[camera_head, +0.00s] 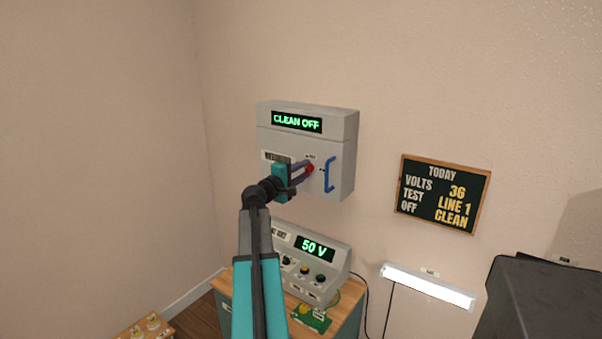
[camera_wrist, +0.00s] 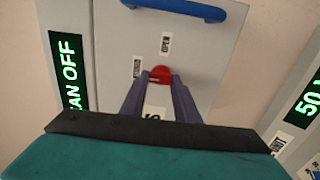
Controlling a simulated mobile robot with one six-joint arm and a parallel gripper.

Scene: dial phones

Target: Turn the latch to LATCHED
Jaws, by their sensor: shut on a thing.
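The latch is a red knob (camera_head: 310,168) on the front of a grey wall box (camera_head: 343,122). My gripper (camera_head: 304,171) reaches it from the left, its two purple fingers shut on the knob. In the wrist view the red latch (camera_wrist: 161,74) sits between the fingertips of my gripper (camera_wrist: 160,82). Two small labels lie by the latch; one reads OPEN (camera_wrist: 166,42), and the other (camera_wrist: 137,66) is too small to read surely. The fingers and the wrist hide part of the latch and of the box front.
A blue handle (camera_head: 330,174) stands out close to the right of the latch. The box display (camera_head: 297,122) reads CLEAN OFF. Below, a grey console (camera_head: 335,262) showing 50 V stands on a wooden-topped cabinet. A blackboard (camera_head: 443,194) hangs to the right.

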